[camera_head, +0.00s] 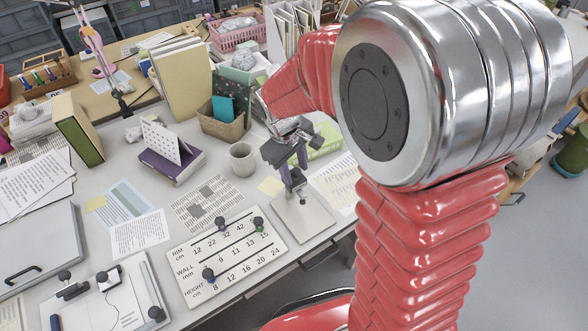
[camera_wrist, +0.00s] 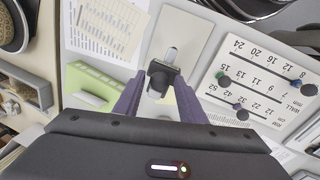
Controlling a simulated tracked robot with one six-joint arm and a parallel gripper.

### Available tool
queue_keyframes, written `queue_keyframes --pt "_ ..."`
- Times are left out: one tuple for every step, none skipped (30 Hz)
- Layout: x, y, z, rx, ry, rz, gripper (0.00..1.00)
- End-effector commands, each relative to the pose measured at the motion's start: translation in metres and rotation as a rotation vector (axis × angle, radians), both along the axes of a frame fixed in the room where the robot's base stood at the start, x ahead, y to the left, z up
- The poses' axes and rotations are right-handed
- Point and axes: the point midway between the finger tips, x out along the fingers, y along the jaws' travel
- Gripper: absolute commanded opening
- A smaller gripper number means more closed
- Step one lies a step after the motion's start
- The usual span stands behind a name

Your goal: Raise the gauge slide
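The gauge (camera_head: 304,216) stands on the table right of centre in the head view, with a pale flat base plate and a short upright post. Its dark slide (camera_wrist: 162,76) shows between my fingertips in the wrist view, with a light grey post end beyond it. My gripper (camera_head: 294,172) points down at the gauge from above. Its two purple fingers (camera_wrist: 161,82) are apart, one on each side of the slide. No clear gap shows at the fingertips, and I cannot tell whether they touch the slide. In the head view the gripper partly covers the gauge's upper part.
A white number board (camera_head: 228,256) with RIM, WALL and HEIGHT rows and dark knobs lies left of the gauge. The table's front edge is close to the gauge.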

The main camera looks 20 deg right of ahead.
Motion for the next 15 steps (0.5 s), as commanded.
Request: queue_keyframes --pt "0.0 0.0 0.0 0.0 0.0 0.0 0.41" --pt "0.0 0.0 0.0 0.0 0.0 0.0 0.41" --pt "0.0 0.0 0.0 0.0 0.001 0.0 0.41" --pt "0.0 -0.001 0.0 0.0 0.001 0.0 0.41" --pt "0.0 -0.001 0.0 0.0 0.001 0.0 0.41" --pt "0.0 -0.001 0.0 0.0 0.001 0.0 0.41" --pt "0.0 -0.001 0.0 -0.001 0.0 0.0 0.41" --pt "0.0 -0.001 0.0 -0.001 0.0 0.0 0.41" --pt "0.0 -0.001 0.001 -0.001 0.0 0.0 0.41" --pt "0.0 -0.001 0.001 -0.001 0.0 0.0 0.41" --pt "0.0 0.0 0.002 -0.001 0.0 0.0 0.41" --pt "0.0 0.0 0.004 -0.001 0.0 0.0 0.41" --pt "0.0 0.0 0.006 -0.001 0.0 0.0 0.41" --pt "0.0 0.001 0.009 -0.001 -0.002 0.0 0.41" --pt "-0.001 0.002 0.013 -0.001 -0.003 0.0 0.41"
